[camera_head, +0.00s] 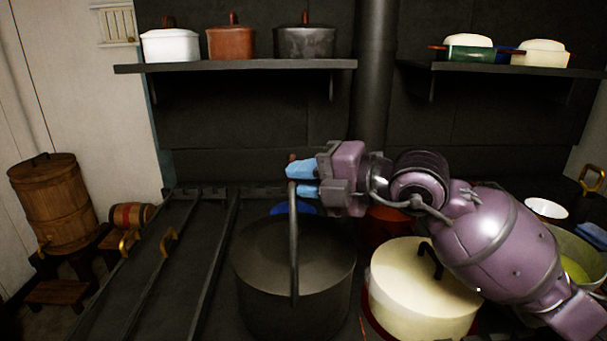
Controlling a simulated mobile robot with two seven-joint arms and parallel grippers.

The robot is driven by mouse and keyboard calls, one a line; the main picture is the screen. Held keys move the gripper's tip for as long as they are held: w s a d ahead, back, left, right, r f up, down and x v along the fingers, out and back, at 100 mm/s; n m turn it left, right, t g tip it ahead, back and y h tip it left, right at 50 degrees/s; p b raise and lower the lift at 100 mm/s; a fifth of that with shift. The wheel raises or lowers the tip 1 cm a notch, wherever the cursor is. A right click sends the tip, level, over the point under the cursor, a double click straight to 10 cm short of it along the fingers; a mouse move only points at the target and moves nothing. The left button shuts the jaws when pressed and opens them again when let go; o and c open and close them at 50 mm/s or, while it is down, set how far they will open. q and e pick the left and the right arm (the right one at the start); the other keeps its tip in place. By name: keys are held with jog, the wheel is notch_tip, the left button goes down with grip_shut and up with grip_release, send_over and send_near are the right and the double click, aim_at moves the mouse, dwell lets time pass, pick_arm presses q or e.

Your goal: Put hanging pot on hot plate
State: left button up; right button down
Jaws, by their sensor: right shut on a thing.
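The hanging pot (295,280) is a dark, wide pot with a tall arched handle (294,245). It is at the lower middle of the head view, over the dark stove top. My right gripper (301,181) comes in from the right, with its blue fingertips shut on the top of the handle. Whether the pot's bottom touches the surface cannot be told. No hot plate is clearly visible as such; the dark stove top (180,270) shows left of the pot. My left gripper is not in view.
A cream lidded pot (420,290) stands close on the right, under my right arm. A blue item (293,209) and a red pot (388,228) are behind. Raised rails (215,265) cross the left stove top. Shelves (240,67) with pots hang above. A wooden barrel (52,205) stands at left.

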jog(key=c, duration=1.1)
grip_release()
jog(key=shift+o, duration=0.2)
jog(key=shift+s+r, duration=0.1)
jog(key=v, duration=1.2)
jog(key=shift+p, duration=0.45)
